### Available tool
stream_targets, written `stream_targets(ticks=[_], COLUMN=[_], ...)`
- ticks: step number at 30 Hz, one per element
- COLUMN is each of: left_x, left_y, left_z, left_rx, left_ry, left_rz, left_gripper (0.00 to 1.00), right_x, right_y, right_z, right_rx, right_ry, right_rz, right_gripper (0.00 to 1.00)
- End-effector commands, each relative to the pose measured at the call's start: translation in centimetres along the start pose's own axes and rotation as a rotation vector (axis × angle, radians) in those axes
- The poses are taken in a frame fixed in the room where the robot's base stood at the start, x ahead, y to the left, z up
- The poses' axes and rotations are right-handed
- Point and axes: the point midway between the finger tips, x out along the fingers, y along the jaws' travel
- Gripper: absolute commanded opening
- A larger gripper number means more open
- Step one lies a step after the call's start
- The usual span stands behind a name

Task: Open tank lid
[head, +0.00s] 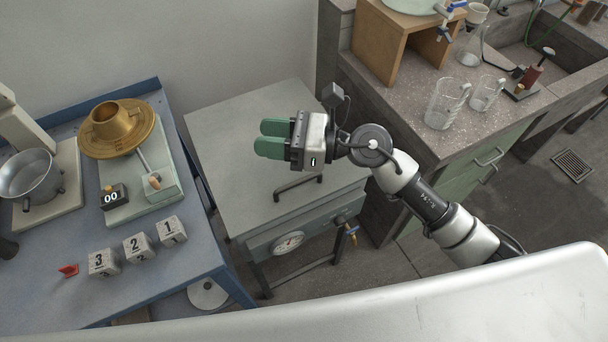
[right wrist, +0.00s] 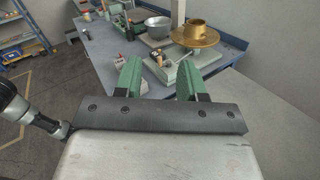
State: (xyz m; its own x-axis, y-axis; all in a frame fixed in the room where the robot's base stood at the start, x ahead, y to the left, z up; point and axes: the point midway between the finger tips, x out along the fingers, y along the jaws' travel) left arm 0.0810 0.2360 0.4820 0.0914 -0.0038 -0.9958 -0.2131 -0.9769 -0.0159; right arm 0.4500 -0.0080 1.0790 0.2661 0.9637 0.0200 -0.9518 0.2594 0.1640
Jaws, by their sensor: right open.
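The tank (head: 318,226) stands between the blue table and the stone bench, with a flat grey lid (head: 225,135) lying closed on top. A dark bar handle (head: 298,187) is fixed near the lid's front edge. My right gripper (head: 262,139) is above the lid, behind and left of the handle, with its green fingers pointing left. It is open and empty; the right wrist view shows a wide gap between the green fingers (right wrist: 160,85). A part of the lid (right wrist: 265,115) shows at the right there. My left gripper is not in view.
The blue table (head: 60,300) at the left carries a brass dish (head: 118,128), a pot (head: 32,174), a black timer (head: 113,197) and numbered cubes (head: 138,247). The stone bench (head: 400,85) at the right holds glass beakers (head: 446,103) and a wooden stand (head: 385,40). A gauge (head: 288,243) and a tap (head: 351,231) are on the tank's front.

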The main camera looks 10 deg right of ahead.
Motion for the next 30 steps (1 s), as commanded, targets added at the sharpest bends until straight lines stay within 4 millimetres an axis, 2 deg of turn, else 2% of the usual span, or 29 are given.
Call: stream_targets(ticks=[2,6,9,12,15,20,30], left_x=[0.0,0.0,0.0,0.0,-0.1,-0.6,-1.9], left_y=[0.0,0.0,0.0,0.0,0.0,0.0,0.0], left_z=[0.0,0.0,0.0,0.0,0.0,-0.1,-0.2], left_rx=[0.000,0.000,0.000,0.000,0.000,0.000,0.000], left_ry=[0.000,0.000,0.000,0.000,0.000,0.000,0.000], left_rz=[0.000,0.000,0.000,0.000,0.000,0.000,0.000], left_gripper=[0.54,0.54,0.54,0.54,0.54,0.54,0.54], right_x=[-0.4,-3.6,-6.5,-8.6,-9.5,-9.1,-6.5], right_y=[-1.1,-4.2,-6.4,-7.8,-8.4,-8.5,-9.0], right_z=[-3.0,-7.3,-8.8,-9.4,-9.7,-11.1,-16.8], right_rx=[-0.215,-0.485,-0.586,-0.633,-0.648,-0.647,-0.646], right_ry=[0.258,0.684,0.917,1.066,1.134,1.145,1.141], right_rz=[0.081,0.201,0.258,0.295,0.312,0.317,0.317], right_gripper=[0.40,0.40,0.40,0.40,0.40,0.40,0.40])
